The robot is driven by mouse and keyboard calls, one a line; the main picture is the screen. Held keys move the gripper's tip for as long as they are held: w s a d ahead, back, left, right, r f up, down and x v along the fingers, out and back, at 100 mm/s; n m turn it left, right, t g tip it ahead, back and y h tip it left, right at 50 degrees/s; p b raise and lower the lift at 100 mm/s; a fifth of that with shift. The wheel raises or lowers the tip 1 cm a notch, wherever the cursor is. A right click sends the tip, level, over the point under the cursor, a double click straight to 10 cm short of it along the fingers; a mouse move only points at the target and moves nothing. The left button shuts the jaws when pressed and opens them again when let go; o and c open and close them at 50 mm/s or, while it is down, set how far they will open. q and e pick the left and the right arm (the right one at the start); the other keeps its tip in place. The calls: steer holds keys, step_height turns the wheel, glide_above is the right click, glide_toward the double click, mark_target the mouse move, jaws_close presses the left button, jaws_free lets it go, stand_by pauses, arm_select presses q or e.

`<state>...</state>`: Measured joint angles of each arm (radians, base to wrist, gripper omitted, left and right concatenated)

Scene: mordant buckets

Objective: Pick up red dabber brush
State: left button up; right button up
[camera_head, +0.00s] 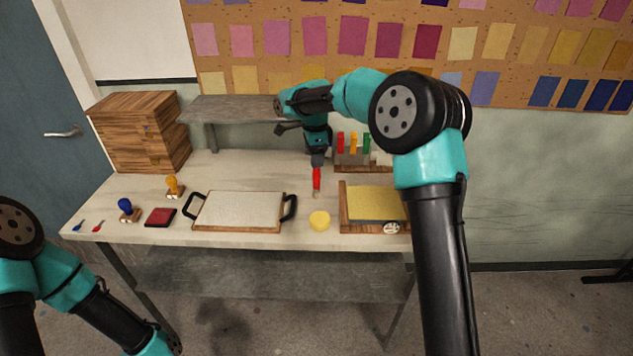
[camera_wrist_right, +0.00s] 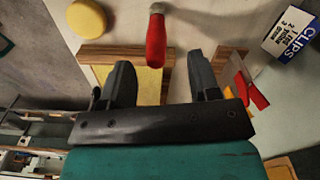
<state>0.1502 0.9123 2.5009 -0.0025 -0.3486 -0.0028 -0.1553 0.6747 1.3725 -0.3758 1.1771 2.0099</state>
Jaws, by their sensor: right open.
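The red dabber brush (camera_head: 316,180) is on the worktable, below my right gripper (camera_head: 317,157) in the head view. In the right wrist view the brush's red handle (camera_wrist_right: 156,42) points toward the gap between the fingertips of my right gripper (camera_wrist_right: 161,70). The two fingers are apart, with the handle's end roughly level with their tips. I cannot tell whether either finger touches it. The brush's pale tip shows at its far end. My left arm is at the lower left of the head view, and its gripper is out of frame.
A rack (camera_head: 352,160) with red, yellow and green handles stands behind. A yellow tray (camera_head: 343,222) is at the right and a yellow round sponge (camera_head: 319,221) in front. A black-handled board (camera_head: 238,211) lies left. A CLIPS box (camera_wrist_right: 290,36) shows in the wrist view.

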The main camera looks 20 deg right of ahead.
mark_target(316, 170)
steer(key=shift+s+f, duration=0.15)
steer(key=shift+f, duration=1.15)
steer(key=shift+s+f, duration=0.1)
steer(key=shift+f, duration=1.2)
steer(key=c, duration=1)
